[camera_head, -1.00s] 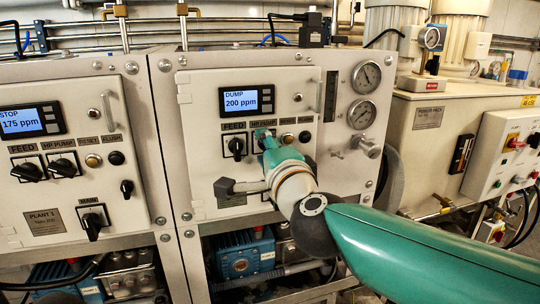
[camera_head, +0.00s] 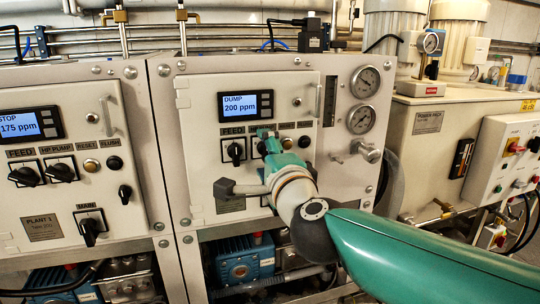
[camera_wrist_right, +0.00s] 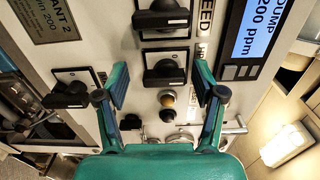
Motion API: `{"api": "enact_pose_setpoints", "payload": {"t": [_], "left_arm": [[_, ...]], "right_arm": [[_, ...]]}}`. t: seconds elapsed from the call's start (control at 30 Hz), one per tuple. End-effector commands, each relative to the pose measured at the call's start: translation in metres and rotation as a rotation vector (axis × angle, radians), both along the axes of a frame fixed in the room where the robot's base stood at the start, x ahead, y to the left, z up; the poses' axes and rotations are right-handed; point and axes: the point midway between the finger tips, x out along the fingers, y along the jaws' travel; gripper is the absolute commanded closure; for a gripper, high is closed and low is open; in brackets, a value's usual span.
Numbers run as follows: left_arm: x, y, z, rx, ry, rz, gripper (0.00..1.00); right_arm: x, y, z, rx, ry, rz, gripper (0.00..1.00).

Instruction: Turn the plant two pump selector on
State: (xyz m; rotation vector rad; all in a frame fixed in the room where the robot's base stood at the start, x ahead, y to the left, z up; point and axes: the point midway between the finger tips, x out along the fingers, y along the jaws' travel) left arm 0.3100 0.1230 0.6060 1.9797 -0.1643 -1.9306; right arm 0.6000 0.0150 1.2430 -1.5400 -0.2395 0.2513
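The plant two panel (camera_head: 200,115) has a lit display (camera_head: 245,105) reading DUMP 200 ppm. Its black feed selector (camera_head: 236,152) shows left of my right gripper (camera_head: 264,137), handle upright. The feed selector also shows at the top of the right wrist view (camera_wrist_right: 160,16). The pump selector (camera_wrist_right: 164,72) lies between and beyond the two teal fingers of my right gripper (camera_wrist_right: 160,85), its handle parallel to the feed one. The fingers are apart, with nothing held; contact with the selector cannot be told. In the head view the gripper largely hides the pump selector. My left gripper is out of view.
The main selector (camera_wrist_right: 70,95) is left of the fingers in the wrist view. Gauges (camera_head: 365,82) and a valve knob (camera_head: 368,151) are on the right. The plant one panel (camera_head: 75,190) is on the left.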

Motion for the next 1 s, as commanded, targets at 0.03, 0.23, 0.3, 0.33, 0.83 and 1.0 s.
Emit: {"api": "enact_pose_setpoints", "payload": {"t": [0.03,0.23,0.3,0.33,0.83,1.0], "left_arm": [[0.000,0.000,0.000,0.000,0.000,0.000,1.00],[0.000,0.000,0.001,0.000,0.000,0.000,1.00],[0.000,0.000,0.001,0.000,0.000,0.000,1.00],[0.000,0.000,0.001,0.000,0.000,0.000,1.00],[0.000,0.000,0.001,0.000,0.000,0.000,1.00],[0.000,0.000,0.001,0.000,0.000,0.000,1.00]], "right_arm": [[0.000,0.000,0.001,-0.001,-0.001,0.001,0.31],[-0.003,0.000,0.002,0.000,-0.003,0.002,0.31],[-0.009,-0.002,0.003,0.000,-0.004,0.002,0.31],[-0.011,-0.003,0.003,0.000,-0.004,0.003,0.31],[-0.096,-0.030,0.001,0.001,-0.003,0.003,0.31],[-0.110,-0.036,0.000,0.001,-0.002,0.001,0.31]]}}
